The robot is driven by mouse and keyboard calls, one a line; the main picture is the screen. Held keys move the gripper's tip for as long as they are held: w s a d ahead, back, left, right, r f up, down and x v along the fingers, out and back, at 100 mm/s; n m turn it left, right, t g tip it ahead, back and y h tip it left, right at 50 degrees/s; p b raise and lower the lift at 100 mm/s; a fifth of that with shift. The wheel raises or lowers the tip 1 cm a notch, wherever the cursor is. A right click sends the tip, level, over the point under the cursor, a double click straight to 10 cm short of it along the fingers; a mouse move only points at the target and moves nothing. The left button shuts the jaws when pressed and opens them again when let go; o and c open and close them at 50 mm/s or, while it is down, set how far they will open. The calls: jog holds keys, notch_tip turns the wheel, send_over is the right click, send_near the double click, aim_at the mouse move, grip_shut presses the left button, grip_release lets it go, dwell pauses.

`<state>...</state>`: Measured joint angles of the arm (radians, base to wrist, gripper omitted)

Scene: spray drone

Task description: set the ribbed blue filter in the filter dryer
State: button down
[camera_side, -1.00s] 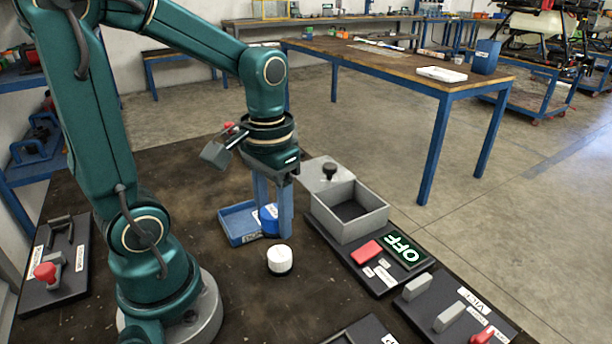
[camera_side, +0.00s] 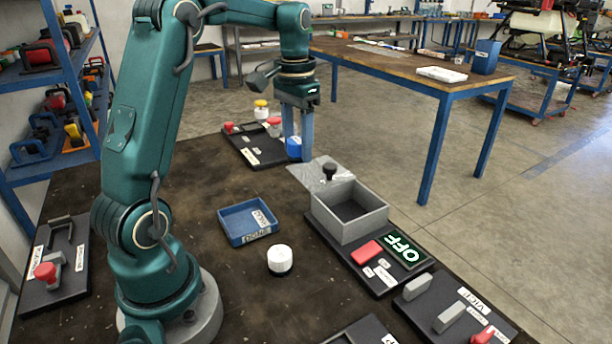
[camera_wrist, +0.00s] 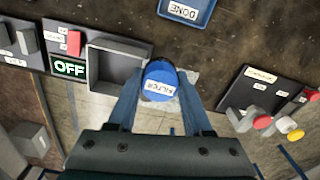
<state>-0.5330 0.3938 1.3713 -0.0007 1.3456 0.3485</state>
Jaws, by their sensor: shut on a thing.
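The ribbed blue filter (camera_side: 293,147) is between the fingers of my gripper (camera_side: 305,150), which is shut on it. In the wrist view the filter (camera_wrist: 160,80) shows from above with a white label, between my gripper's blue fingers (camera_wrist: 159,92). It is held above the bench's far part, behind the dryer. The filter dryer (camera_side: 349,222) is a grey open-topped box on a dark base, and its inside looks empty. Its lid (camera_side: 318,174) with a black knob stands open at the back.
A blue tray (camera_side: 226,232) labelled DONE in the wrist view (camera_wrist: 206,12) lies empty on the bench. A white-capped jar (camera_side: 279,260) stands near it. A dark board (camera_side: 250,152) with red and yellow knobs is behind, and a vise board (camera_side: 455,305) is front right.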

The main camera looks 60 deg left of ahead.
jog(key=shift+w+a+f, duration=0.2)
jog(key=shift+a+f, duration=0.15)
jog(key=shift+a, duration=0.2)
jog(key=shift+f, duration=0.25)
send_over(348, 220)
notch_tip(348, 220, down, 7)
jog(key=shift+f, duration=2.1)
jog(key=shift+c, duration=1.6)
grip_release()
jog(key=shift+f, duration=0.15)
